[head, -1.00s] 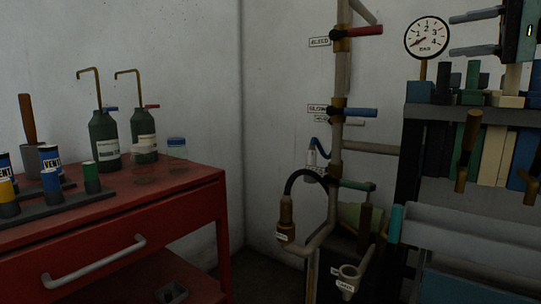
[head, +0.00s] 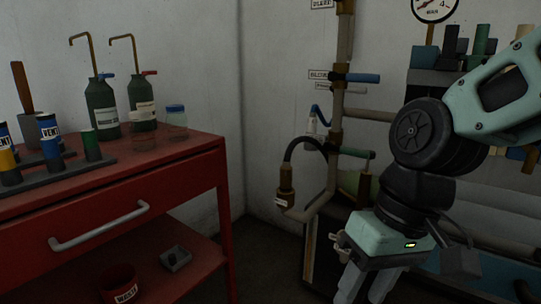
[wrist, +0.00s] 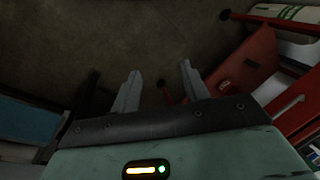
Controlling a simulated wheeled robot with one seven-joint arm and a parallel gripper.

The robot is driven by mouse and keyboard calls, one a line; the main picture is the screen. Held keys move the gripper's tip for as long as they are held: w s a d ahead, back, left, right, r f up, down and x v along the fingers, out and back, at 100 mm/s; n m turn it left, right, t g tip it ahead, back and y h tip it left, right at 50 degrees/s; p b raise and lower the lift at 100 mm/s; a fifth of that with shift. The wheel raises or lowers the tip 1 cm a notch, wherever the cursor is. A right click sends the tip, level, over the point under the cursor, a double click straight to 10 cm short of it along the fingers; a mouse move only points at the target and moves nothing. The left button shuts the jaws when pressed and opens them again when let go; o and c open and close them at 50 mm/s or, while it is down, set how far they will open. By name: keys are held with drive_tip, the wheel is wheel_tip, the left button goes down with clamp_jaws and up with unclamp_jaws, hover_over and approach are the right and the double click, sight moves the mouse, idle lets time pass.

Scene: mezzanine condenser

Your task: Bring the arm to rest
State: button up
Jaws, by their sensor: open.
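My gripper (head: 366,284) hangs at the lower right of the head view, below my green and black wrist, with its fingers pointing down. In the wrist view my gripper (wrist: 158,88) shows two grey fingers spread apart with nothing between them. Dark floor (wrist: 120,40) lies beyond the fingertips. In the head view the arm covers part of the pipework's lower right and the rack behind it. The fingertips run close to the bottom edge of the head view.
A red cart (head: 190,160) stands at left with two dark green bottles (head: 102,105), a clear jar (head: 176,122) and labelled cylinders on top. A red waste cup (head: 120,284) sits on its lower shelf. Pipework (head: 338,110) with a blue-handled valve rises at the wall. Floor shows between them.

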drive_tip(key=s+d+f+n+h, duration=0.2)
drive_tip(key=s+f+n, duration=0.1)
drive_tip(key=s+f, duration=0.3)
wheel_tip(320, 180, up, 27)
drive_tip(key=s+p, duration=0.1)
drive_tip(key=p, duration=2.5)
drive_tip(key=shift+r+n+t, duration=0.15)
drive_tip(key=shift+n+t, duration=0.15)
